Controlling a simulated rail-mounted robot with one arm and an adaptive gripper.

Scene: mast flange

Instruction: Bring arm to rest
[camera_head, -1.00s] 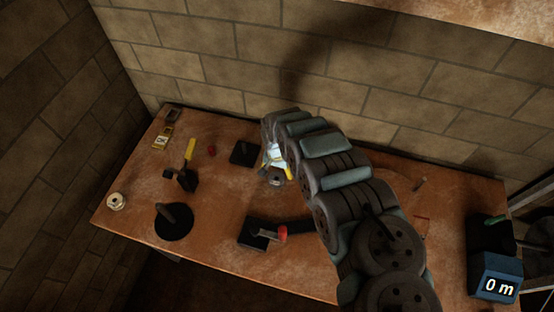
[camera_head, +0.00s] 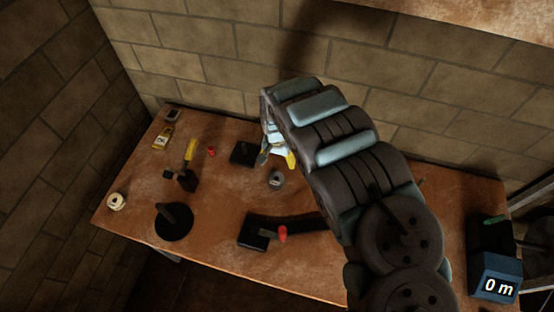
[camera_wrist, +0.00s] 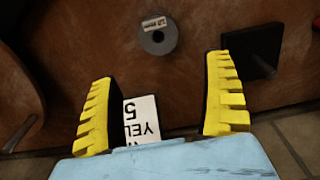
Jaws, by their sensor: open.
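My gripper (camera_wrist: 163,105) shows in the wrist view as two yellow ribbed fingers set wide apart, with nothing between them. In the head view my gripper (camera_head: 277,157) hangs above the back middle of the wooden workbench (camera_head: 215,265), partly hidden by my arm. A small grey round part (camera_head: 276,180) with a hole lies on the bench just in front of it. That part also shows in the wrist view (camera_wrist: 157,36), bearing a small label and apart from the fingers.
On the bench are a black square block (camera_head: 243,153), a black disc with a post (camera_head: 174,222), a black base (camera_head: 255,232) beside a red-topped item (camera_head: 283,233), a yellow-handled tool (camera_head: 190,150) and a white roll (camera_head: 116,201). A blue "0 m" box (camera_head: 496,280) stands right. The brick wall is close behind.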

